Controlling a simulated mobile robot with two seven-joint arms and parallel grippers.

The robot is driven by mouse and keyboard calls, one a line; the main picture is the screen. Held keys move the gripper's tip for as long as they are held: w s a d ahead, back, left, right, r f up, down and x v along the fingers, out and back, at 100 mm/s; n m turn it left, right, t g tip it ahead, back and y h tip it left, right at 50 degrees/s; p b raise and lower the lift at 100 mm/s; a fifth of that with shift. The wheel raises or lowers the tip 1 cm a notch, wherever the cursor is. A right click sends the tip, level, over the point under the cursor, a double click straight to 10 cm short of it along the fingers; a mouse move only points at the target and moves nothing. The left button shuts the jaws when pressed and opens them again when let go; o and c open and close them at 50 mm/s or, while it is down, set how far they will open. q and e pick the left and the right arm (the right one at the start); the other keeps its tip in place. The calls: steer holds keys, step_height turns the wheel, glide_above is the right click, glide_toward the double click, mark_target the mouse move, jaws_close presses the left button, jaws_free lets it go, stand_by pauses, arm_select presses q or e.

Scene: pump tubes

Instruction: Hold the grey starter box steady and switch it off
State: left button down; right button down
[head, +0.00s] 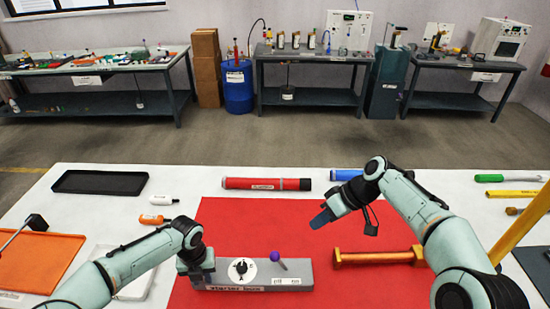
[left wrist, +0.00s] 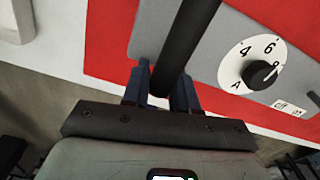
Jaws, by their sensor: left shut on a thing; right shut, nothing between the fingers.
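The grey starter box (head: 302,268) lies on the red mat in front of me. It has a white dial (head: 233,271) with a black knob and a lever with a purple ball (head: 274,257), leaning left in the head view. A small label sits below the lever. My left gripper (head: 203,273) is at the box's left end. In the left wrist view it (left wrist: 161,86) is shut on the box's dark handle bar (left wrist: 182,45), with the dial (left wrist: 252,63) to the right. My right gripper (head: 322,218) is shut and empty, above the mat behind and right of the lever.
An orange bar-shaped part (head: 375,257) lies right of the box. A red tube (head: 265,184) and a blue tube (head: 345,174) lie behind. A black tray (head: 100,173) and an orange tray (head: 40,265) are at left. The red mat (head: 250,220) is clear behind the box.

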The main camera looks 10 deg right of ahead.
arm_select(q)
steer(key=c, duration=0.8)
jaws_free()
steer(key=shift+r, duration=0.1)
